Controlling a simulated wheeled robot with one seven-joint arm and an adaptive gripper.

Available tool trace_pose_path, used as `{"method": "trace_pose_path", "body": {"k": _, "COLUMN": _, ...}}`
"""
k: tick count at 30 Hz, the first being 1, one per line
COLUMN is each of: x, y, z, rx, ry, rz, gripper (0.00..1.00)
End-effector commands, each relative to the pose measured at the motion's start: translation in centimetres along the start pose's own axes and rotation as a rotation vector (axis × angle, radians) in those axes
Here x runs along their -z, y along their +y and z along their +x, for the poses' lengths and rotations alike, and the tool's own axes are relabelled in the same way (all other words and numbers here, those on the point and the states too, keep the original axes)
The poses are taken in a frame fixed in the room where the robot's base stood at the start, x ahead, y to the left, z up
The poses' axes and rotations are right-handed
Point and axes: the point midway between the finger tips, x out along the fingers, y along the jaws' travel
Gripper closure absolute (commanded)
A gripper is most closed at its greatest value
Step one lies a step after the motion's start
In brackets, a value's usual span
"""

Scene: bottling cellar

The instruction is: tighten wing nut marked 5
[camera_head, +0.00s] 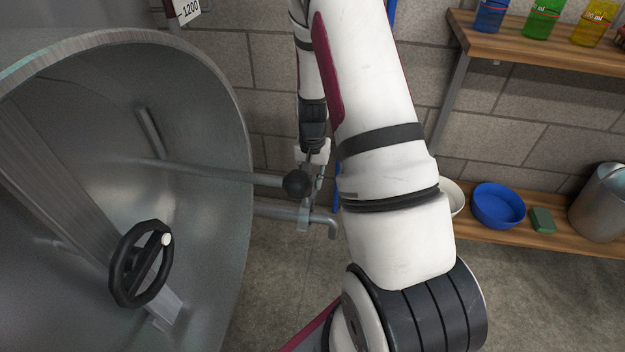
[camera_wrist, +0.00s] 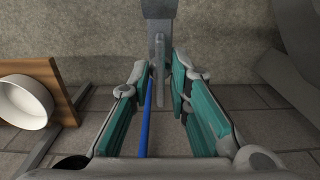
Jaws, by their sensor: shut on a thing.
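No wing nut and no number 5 can be made out in either view. My gripper (camera_head: 312,176) reaches down beside the metal tank (camera_head: 215,130), close to a black ball knob (camera_head: 297,184) on a bar and a grey outlet pipe (camera_head: 325,218). The knob partly hides its fingers. In the wrist view my gripper (camera_wrist: 165,72) has its teal-padded fingers closed in on a grey metal part (camera_wrist: 158,48). The fingertips hide part of it, and I cannot tell whether it is the wing nut. A grey pipe (camera_wrist: 165,97) shows between the fingers.
A low wooden shelf (camera_head: 475,230) at right holds a blue bowl (camera_head: 498,205), a green sponge (camera_head: 542,220), a bucket (camera_head: 602,203) and a white bowl (camera_wrist: 24,102). A blue rod (camera_wrist: 147,120) runs close by the fingers.

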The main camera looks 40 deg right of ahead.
Motion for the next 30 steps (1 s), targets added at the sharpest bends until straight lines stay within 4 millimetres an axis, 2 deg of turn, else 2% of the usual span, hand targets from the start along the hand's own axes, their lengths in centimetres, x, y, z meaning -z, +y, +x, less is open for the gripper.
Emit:
{"method": "trace_pose_path", "body": {"k": 1, "x": 0.0, "y": -0.2, "z": 0.0, "rx": 0.002, "ry": 0.0, "rz": -0.001, "gripper": 1.0}}
{"method": "trace_pose_path", "body": {"k": 2, "x": 0.0, "y": -0.2, "z": 0.0, "rx": 0.002, "ry": 0.0, "rz": -0.001, "gripper": 0.76}}
{"method": "trace_pose_path", "body": {"k": 4, "x": 0.0, "y": -0.1, "z": 0.0, "rx": 0.002, "ry": 0.0, "rz": -0.002, "gripper": 0.62}}
{"method": "trace_pose_path", "body": {"k": 13, "x": 0.0, "y": -0.1, "z": -0.1, "rx": 0.001, "ry": 0.001, "rz": -0.001, "gripper": 0.62}}
{"method": "trace_pose_path", "body": {"k": 17, "x": 0.1, "y": -0.1, "z": -1.0, "rx": 0.002, "ry": 0.003, "rz": -0.002, "gripper": 0.62}}
{"method": "trace_pose_path", "body": {"k": 30, "x": 0.1, "y": -0.1, "z": -9.2, "rx": 0.003, "ry": 0.004, "rz": -0.002, "gripper": 0.62}}
